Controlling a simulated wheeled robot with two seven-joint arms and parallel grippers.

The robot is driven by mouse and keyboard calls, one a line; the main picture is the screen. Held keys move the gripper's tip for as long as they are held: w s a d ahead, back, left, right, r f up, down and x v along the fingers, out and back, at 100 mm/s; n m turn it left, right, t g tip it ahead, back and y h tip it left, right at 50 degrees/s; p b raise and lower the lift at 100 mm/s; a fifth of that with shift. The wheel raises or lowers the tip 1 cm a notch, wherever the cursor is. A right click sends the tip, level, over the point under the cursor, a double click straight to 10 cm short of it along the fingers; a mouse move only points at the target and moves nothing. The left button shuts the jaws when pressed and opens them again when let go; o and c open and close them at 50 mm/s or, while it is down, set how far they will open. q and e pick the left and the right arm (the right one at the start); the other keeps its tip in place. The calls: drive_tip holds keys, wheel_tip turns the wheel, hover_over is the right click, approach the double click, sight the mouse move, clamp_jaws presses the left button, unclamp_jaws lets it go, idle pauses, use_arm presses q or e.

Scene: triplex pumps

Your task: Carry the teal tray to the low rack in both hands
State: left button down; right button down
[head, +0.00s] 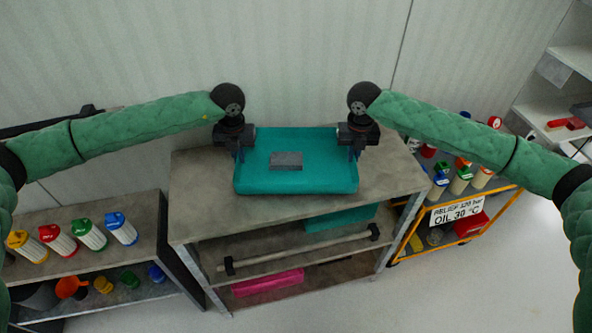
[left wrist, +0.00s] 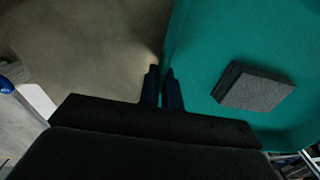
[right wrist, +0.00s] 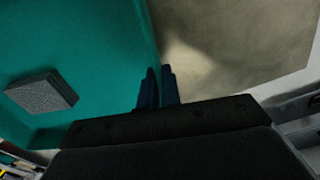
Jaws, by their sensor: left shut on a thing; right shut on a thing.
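The teal tray (head: 297,187) is at the top of a grey rack, on or just above its top board; I cannot tell if it touches. A grey block (head: 287,160) lies inside it. My left gripper (head: 242,152) is shut on the tray's left wall, and my right gripper (head: 354,152) is shut on its right wall. In the left wrist view the fingers (left wrist: 163,85) pinch the tray wall (left wrist: 205,60). In the right wrist view the fingers (right wrist: 158,85) pinch the opposite wall (right wrist: 110,60).
The grey rack (head: 205,222) has lower shelves with a teal item (head: 340,219), a rod with dark ends (head: 300,250) and a pink box (head: 268,283). A shelf unit (head: 75,262) with colourful-capped cylinders stands left. An orange-framed cart (head: 455,238) with a sign stands right. Floor (head: 370,305) shows in front.

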use_arm(q)
drive_tip(key=shift+a+f+b, duration=0.15)
drive_tip(key=shift+f+b, duration=0.35)
drive_tip(key=shift+f, duration=0.2)
use_arm(e)
drive_tip(key=shift+d+f, duration=0.15)
drive_tip(key=shift+f, duration=0.55)
use_arm(q)
drive_tip(key=c, duration=1.6)
unclamp_jaws()
drive_tip(key=shift+r, duration=0.1)
use_arm(e)
drive_tip(key=c, duration=1.6)
unclamp_jaws()
drive_tip(key=shift+r, duration=0.1)
use_arm(q)
wheel_tip(320, 180, up, 12)
drive_tip(key=shift+f, duration=0.1)
use_arm(e)
wheel_tip(320, 180, up, 12)
